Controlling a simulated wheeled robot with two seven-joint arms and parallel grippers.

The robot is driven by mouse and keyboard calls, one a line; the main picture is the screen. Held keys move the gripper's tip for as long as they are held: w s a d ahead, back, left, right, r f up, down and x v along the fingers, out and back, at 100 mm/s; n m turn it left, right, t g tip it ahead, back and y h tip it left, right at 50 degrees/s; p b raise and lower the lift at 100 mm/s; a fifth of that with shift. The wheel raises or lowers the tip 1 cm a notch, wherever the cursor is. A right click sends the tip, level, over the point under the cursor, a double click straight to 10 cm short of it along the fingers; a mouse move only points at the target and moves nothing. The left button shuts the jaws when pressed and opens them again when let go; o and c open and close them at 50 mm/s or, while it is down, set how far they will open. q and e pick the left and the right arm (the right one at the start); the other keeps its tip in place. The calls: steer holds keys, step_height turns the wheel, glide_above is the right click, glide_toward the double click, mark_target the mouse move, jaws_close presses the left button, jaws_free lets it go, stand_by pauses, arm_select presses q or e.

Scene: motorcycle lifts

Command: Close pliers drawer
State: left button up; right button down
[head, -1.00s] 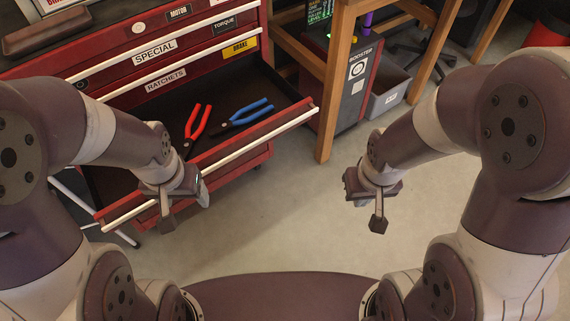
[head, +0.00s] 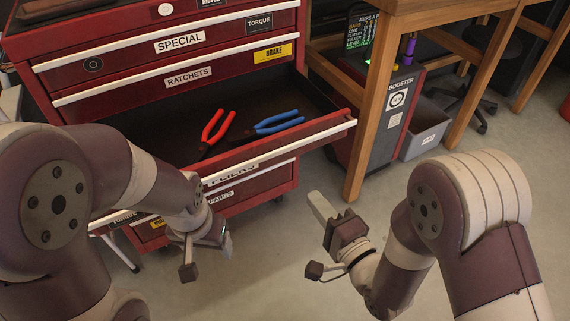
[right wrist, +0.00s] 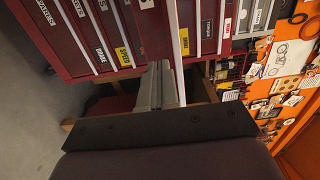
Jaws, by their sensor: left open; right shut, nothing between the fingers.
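The pliers drawer (head: 262,149) of the red tool cabinet stands pulled out, with a white strip along its front's top edge. Red pliers (head: 218,127) and blue pliers (head: 277,122) lie inside on the dark bottom. My left arm hides the drawer's left part. My left gripper (head: 226,243) is open and low in front of the drawer's left half, with nothing in it. My right gripper (head: 316,204) is shut and empty, in front of and below the drawer's right end. In the right wrist view, its pale fingers (right wrist: 162,84) point toward the drawer front (right wrist: 151,32); contact is not visible.
Above are shut drawers labelled special (head: 180,42) and ratchets (head: 188,76); shut drawers also lie below. A wooden table leg (head: 372,140), the booster box (head: 395,105) and a grey bin (head: 424,130) stand right of the cabinet. The floor (head: 265,260) between my grippers is clear.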

steer(key=b, duration=0.3)
glide_toward(284, 159)
steer(key=w+a+r, duration=0.3)
steer(key=w+a, duration=0.1)
arm_select(q)
steer(key=shift+f, duration=1.65)
arm_select(e)
steer(key=shift+w+a+r, duration=0.2)
steer(key=shift+w+a, duration=0.2)
steer(key=shift+a, duration=0.1)
steer(key=shift+w, duration=0.1)
